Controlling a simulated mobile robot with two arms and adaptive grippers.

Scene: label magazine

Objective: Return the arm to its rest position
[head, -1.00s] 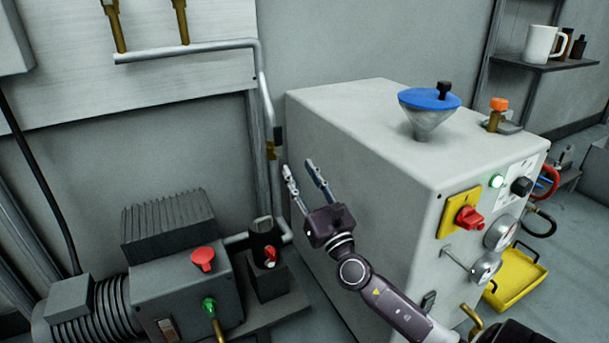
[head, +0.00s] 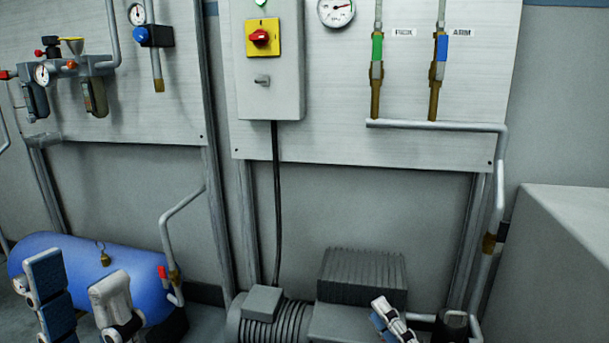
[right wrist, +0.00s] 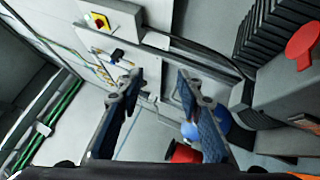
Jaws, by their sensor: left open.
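My left gripper (head: 78,272) is at the lower left of the head view. Its two fingers point up and stand apart, with nothing between them, in front of the blue tank. My right gripper (head: 394,322) shows only in part at the bottom edge of the head view, in front of the grey motor unit. In the right wrist view my right gripper (right wrist: 157,82) has its two fingers well apart, with nothing between them. Most of both arms is out of view.
A blue tank (head: 130,276) lies at the lower left. A finned motor unit (head: 362,276) stands at bottom centre. A pale cabinet (head: 575,225) is at the right edge. Wall panels carry a grey switch box (head: 270,90), gauges and pipes. A red knob (right wrist: 303,42) shows in the right wrist view.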

